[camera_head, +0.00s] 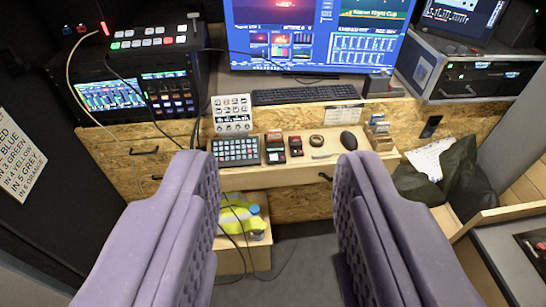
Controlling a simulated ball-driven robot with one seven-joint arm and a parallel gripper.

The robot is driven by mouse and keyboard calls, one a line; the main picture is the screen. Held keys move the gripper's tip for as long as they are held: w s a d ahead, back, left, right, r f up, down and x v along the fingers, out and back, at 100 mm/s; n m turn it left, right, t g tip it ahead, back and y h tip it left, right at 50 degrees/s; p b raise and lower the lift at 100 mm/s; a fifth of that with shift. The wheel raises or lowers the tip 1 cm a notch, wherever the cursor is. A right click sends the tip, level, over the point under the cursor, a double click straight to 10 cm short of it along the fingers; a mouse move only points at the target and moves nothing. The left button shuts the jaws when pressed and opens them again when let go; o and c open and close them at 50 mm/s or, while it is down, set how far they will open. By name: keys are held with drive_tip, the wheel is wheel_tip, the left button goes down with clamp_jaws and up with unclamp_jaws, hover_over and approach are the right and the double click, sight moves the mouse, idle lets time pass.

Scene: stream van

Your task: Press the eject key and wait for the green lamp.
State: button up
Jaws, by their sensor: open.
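My gripper (278,162) is open and empty, its two purple padded fingers spread wide in front of the wooden desk. I cannot tell which key is the eject key. Several keyed devices are in view: a switcher panel (148,40) with white, red and green keys at upper left, a black key pad (236,151) on the pulled-out shelf, and a white button panel (231,113) behind it. Two small red-and-dark devices (275,148) (295,146) lie right of the key pad.
A monitor (310,35) and keyboard (305,93) stand at the back. Black rack gear (122,95) is at left, a flight case (462,75) at right. A mouse (348,141) lies on the shelf. Cables hang near the left finger. Open floor (295,255) lies below.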

clamp_jaws()
idle(1.5)
